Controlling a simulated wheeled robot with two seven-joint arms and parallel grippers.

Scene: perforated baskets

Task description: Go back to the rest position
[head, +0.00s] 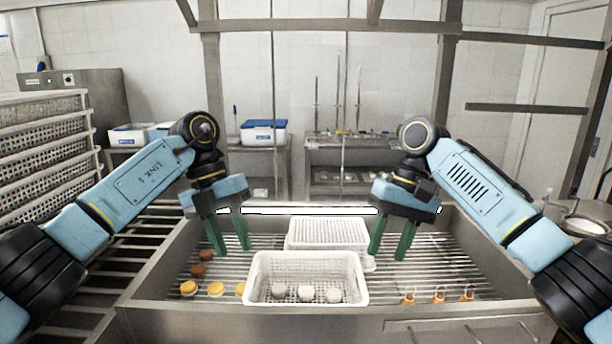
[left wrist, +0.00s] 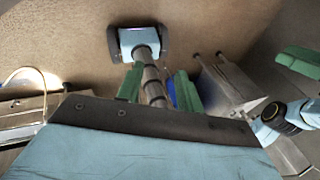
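My left gripper (head: 228,234) hangs over the left part of the metal trough, its green fingers apart and nothing between them. Its two green fingers also show in the left wrist view (left wrist: 158,90), apart and empty. My right gripper (head: 393,240) hangs over the trough to the right of the baskets, its green fingers apart and empty. A white perforated basket (head: 306,262) stands between the grippers at the front, with a few pale round items in it. A second white basket (head: 328,222) stands behind it. Neither gripper visibly touches a basket.
Orange and brown round items (head: 215,289) lie on the rods left of the front basket. Small orange items (head: 438,296) lie at the right. Stacked white crates (head: 42,140) stand at the far left. The trough's metal front wall (head: 330,324) runs along the near side.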

